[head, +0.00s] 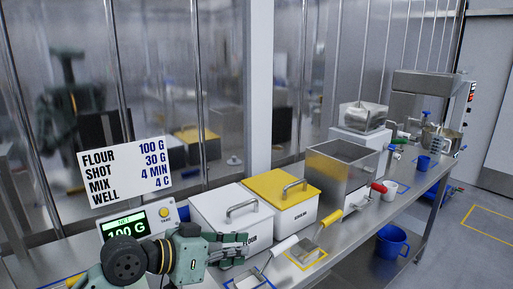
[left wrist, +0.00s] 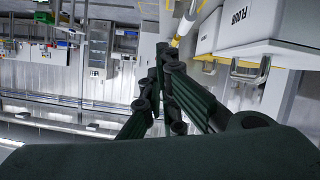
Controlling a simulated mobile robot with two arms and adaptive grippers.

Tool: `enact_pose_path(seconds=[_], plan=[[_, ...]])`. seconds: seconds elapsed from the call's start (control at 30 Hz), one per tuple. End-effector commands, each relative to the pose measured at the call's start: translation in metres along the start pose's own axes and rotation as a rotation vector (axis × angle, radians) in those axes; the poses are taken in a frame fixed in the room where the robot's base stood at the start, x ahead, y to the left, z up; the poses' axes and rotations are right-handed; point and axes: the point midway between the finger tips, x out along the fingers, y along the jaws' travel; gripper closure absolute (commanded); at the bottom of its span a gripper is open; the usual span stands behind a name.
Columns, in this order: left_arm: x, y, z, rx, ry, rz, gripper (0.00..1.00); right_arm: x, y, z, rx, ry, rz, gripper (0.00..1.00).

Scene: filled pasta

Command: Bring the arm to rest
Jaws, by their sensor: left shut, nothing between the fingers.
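My left gripper (head: 238,247) is low in the head view, in front of the white lidded flour box (head: 238,214). Its fingers are shut with nothing between them. In the left wrist view the closed green fingers (left wrist: 160,75) point up the picture, and the flour box (left wrist: 270,25) shows at the upper right. My right gripper is not in view in either picture.
A scale (head: 128,223) reading 100 g stands left of the flour box. A yellow-lidded box (head: 283,208), a steel bin (head: 340,170) and a mixer (head: 440,110) line the bench. Scoops lie along the front edge. A blue bucket (head: 391,241) sits below.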

Motion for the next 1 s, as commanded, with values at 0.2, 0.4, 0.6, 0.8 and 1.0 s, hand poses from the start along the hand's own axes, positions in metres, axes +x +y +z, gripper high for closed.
enact_pose_path(seconds=[0.2,0.4,0.6,0.8,1.0], plan=[[0.009,0.014,0.078,-0.016,-0.101,-0.054,1.00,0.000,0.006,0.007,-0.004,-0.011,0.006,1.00],[-0.006,0.027,0.180,-0.069,-0.247,-0.184,1.00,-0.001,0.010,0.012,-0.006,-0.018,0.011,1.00],[-0.054,0.037,0.275,-0.167,-0.422,-0.371,1.00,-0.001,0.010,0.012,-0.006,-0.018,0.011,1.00],[-0.107,0.048,0.338,-0.257,-0.571,-0.526,1.00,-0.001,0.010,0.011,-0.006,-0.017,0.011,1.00],[-0.158,0.062,0.381,-0.333,-0.698,-0.647,1.00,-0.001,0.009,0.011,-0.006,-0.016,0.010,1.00]])
